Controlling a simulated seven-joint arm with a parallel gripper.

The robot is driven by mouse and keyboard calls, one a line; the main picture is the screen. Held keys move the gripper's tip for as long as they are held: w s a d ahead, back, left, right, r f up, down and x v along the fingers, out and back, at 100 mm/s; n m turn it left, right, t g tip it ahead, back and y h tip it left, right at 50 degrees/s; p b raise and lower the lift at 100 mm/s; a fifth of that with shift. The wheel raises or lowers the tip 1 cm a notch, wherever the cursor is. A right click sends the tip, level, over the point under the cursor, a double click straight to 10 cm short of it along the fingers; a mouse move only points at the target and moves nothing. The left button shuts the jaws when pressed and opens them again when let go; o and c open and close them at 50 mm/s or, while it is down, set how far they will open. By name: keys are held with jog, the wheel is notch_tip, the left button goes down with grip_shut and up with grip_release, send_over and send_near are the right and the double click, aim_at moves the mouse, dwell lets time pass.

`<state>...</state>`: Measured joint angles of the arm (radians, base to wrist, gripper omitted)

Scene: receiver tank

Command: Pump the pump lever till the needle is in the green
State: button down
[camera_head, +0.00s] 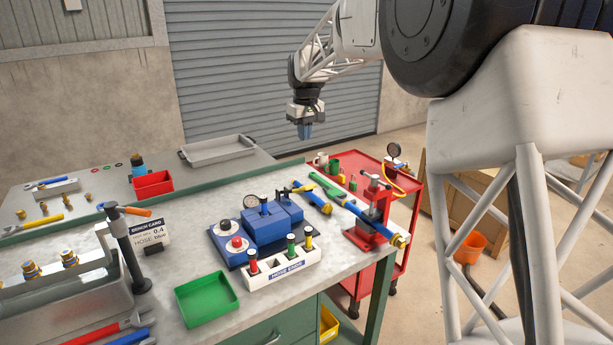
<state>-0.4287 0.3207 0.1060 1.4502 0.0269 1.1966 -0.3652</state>
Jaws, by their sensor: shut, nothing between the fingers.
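My gripper (305,131) is in the air above the far side of the bench, pointing down, with its blue fingertips together and nothing between them. It is well apart from everything on the bench. A dark post with an orange-gripped arm (137,211) stands at the left of the bench; it may be the pump lever, but I cannot be sure. A small round gauge (250,202) is on the blue block unit (268,228) in the middle of the bench. Another round gauge (393,150) stands at the red cart. Both needles are too small to read.
A red bin (153,184) and grey tray (217,150) are behind. The red cart (404,207) is at the right.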

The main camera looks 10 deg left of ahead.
jog(key=shift+f, duration=0.1)
dwell(0.3)
jog(key=f, duration=0.9)
jog(key=shift+w+a+f, duration=0.25)
jog(key=shift+a+f, duration=0.05)
jog(key=f, duration=0.1)
jog(key=s+d+f, duration=0.1)
jog(key=shift+f, duration=0.3)
jog(key=shift+s+d+f, duration=0.2)
jog(key=shift+f, duration=0.35)
jog(key=shift+f, duration=0.1)
